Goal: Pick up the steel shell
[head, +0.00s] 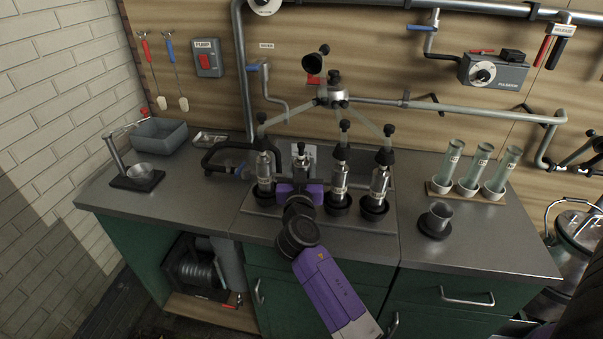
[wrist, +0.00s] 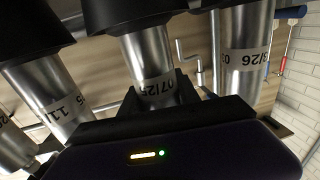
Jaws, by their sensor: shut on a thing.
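Several steel shells stand in a row on the counter, in dark cups. In the head view my gripper (head: 299,186), purple and black, is at the second steel shell from the left (head: 301,161) and hides its lower part. The wrist view looks upside down, and there my gripper (wrist: 158,100) is shut on the shell labelled 07/25 (wrist: 152,65). A dark cup (wrist: 130,17) shows at that shell's base; I cannot tell whether the shell is clear of it. Neighbouring shells are the leftmost one (head: 264,172), labelled 03/26 (wrist: 245,55), and the third one (head: 340,177).
A jointed metal stand with black knobs (head: 335,95) rises behind the row. Glass tubes in a rack (head: 470,190) and a small dark cup (head: 437,218) stand to the right. A grey bin (head: 160,135) and a small bowl stand (head: 138,177) are to the left.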

